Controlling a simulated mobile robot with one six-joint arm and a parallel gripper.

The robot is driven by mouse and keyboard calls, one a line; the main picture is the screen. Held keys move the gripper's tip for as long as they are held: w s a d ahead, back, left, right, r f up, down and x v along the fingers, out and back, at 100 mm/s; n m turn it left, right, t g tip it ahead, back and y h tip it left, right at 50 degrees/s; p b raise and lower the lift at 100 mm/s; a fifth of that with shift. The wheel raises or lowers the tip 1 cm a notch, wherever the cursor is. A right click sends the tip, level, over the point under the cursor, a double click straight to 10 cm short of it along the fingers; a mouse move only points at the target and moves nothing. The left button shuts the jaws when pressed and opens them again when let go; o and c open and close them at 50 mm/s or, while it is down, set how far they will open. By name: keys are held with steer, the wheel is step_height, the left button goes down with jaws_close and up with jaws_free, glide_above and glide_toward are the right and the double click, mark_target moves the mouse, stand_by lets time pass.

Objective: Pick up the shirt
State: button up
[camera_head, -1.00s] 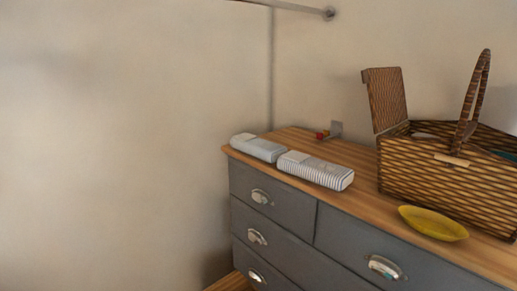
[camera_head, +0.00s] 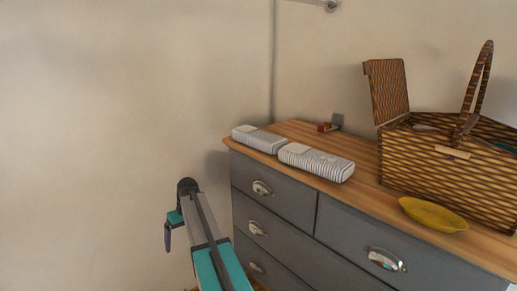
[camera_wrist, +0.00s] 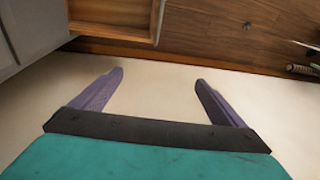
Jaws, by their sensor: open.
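Two folded striped shirts lie flat on the dresser top in the head view. One shirt (camera_head: 259,139) lies at the left end near the wall corner. The other shirt (camera_head: 316,163) lies to its right, close to the front edge. I cannot tell which one the task means. My gripper (camera_head: 168,238) is at the left of the dresser, lower than its top and apart from both shirts. In the wrist view my gripper (camera_wrist: 158,78) is open, with two purple fingers spread and nothing between them. No shirt shows in the wrist view.
The grey dresser (camera_head: 275,212) has a wooden top and metal cup handles. A wicker basket (camera_head: 450,175) with its lid up stands at the right. A yellow dish (camera_head: 432,214) lies before it. A small red object (camera_head: 324,127) is at the back. The wall (camera_head: 100,120) fills the left.

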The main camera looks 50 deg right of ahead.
steer(key=d+r+t+h, duration=0.1)
steer(key=d+r, duration=0.5)
steer(key=r, duration=0.8)
steer(key=w+d+r+t, duration=0.15)
steer(key=d+r, duration=0.45)
steer(key=r, duration=0.8)
steer(key=d+r+t+h, duration=0.15)
steer(key=d+r, duration=0.45)
steer(key=r, duration=0.8)
steer(key=s+d+r, duration=0.5)
steer(key=s+d, duration=0.1)
steer(key=s, duration=0.4)
steer(key=s+d+r+g, duration=0.1)
steer(key=s+d+r, duration=0.4)
steer(key=s, duration=0.4)
steer(key=shift+s+d+r+y+b, duration=0.15)
steer(key=shift+s+d+y+b, duration=0.25)
steer(key=shift+d, duration=0.35)
steer(key=shift+w, duration=0.2)
steer(key=p, duration=0.2)
glide_above(259, 134)
steer(key=s, duration=0.2)
steer(key=shift+s+d+f, duration=0.1)
steer(key=shift+f, duration=3.95)
steer(key=shift+p+x, duration=1.3)
steer(key=shift+x, duration=1.3)
